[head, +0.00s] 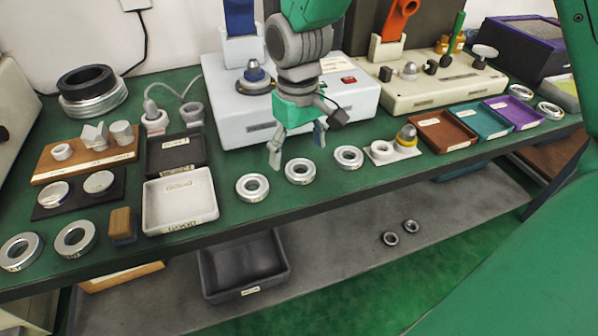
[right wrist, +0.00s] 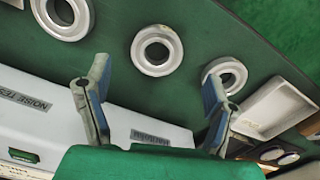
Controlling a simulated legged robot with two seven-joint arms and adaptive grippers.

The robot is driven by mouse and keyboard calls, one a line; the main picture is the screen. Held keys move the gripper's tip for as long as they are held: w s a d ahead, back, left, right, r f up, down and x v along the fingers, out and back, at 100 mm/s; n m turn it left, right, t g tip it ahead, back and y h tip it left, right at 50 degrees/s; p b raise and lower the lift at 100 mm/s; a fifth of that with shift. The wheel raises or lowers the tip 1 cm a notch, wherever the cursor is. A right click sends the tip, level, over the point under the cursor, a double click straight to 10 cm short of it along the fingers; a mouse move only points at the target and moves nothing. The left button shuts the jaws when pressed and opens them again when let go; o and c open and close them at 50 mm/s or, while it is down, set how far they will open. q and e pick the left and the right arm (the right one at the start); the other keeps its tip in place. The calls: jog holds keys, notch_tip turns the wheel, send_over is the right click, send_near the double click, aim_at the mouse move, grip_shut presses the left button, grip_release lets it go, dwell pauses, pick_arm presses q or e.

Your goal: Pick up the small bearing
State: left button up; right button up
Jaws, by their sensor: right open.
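Three metal bearing rings lie in a row on the green bench: a left one (head: 252,198), a middle one (head: 300,180) and a right one (head: 348,166). They look similar in size; I cannot tell which is the small bearing. My right gripper (head: 297,146) is open and empty, above the bench just behind the middle ring. In the right wrist view my right gripper (right wrist: 148,88) has its fingers spread, with the middle ring (right wrist: 176,50) beyond and between them. One finger partly covers the left ring (right wrist: 241,72). My left gripper is not in view.
A white tray (head: 180,219) stands left of the row. A pale testing machine (head: 225,110) stands behind my right gripper. A white plate (head: 410,154) with small parts lies to the right. Two small rings (head: 389,238) lie on the lower shelf. More rings (head: 75,249) lie at the left.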

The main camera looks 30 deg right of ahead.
aim_at(300, 166)
jog(key=f, duration=0.1)
jog(key=f+b, duration=0.1)
jog(key=f, duration=0.2)
jog(key=shift+d+f, duration=0.25)
jog(key=shift+f, duration=0.15)
jog(key=shift+r, duration=0.1)
jog(key=c, duration=1.5)
jog(key=shift+o, duration=0.2)
jog(key=shift+r, duration=0.1)
